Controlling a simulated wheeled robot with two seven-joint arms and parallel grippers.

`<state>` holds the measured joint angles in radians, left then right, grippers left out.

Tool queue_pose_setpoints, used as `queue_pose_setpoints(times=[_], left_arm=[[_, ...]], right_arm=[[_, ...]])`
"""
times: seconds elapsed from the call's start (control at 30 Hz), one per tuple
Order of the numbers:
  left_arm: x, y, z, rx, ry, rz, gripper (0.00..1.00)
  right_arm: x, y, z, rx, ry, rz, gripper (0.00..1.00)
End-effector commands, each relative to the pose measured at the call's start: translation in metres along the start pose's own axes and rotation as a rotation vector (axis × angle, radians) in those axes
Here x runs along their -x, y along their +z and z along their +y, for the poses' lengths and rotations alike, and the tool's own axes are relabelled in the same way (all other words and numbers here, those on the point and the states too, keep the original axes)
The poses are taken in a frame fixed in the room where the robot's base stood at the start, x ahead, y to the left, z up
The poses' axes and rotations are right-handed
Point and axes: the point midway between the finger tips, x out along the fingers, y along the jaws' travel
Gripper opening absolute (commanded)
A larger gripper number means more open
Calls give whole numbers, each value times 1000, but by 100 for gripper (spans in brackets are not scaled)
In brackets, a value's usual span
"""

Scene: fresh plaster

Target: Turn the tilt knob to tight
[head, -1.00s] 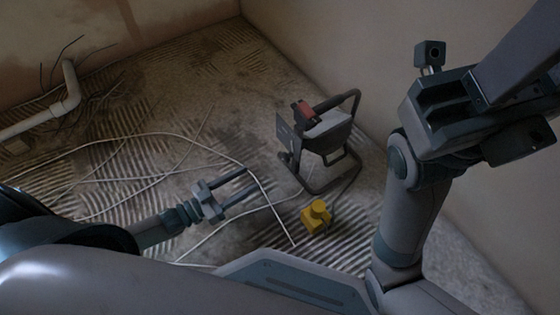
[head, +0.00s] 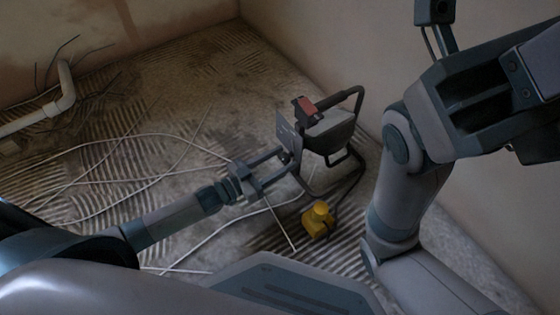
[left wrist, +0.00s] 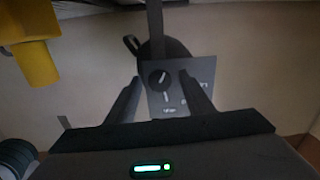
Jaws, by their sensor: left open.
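The tilt knob (left wrist: 159,80) is a round dark knob with a pale pointer line slanting up to the right in the left wrist view. It sits on a grey plate (left wrist: 186,86) with small white marks too blurred to read. The plate is on the side of a dark work lamp (head: 329,131) standing on the floor in the head view. My left gripper (head: 285,163) is open, its fingers reaching toward the plate. In the left wrist view its fingertips (left wrist: 160,77) lie on either side of the knob; contact cannot be told. My right gripper's jaws are not seen.
A yellow block (head: 317,220) stands on the floor just in front of the lamp. Pale cables (head: 150,137) lie across the ridged floor on the left. A white pipe (head: 66,90) runs at the far left. Walls close in behind and at right.

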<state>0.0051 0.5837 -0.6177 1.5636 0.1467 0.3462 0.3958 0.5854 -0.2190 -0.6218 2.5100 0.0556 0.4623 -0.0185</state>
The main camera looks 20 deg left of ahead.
Motion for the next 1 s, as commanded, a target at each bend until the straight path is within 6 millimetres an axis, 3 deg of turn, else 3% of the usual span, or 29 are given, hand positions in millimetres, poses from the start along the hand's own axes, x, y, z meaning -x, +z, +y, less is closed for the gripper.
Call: queue_pose_setpoints(times=[0.2, 0.4, 1.0], left_arm=[[0, 0, 0, 0, 0, 0, 48], [0, 0, 0, 0, 0, 0, 7], [1, -2, 0, -130, -1, -1, 7]], right_arm=[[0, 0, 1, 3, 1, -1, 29], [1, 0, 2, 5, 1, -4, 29], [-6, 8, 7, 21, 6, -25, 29]])
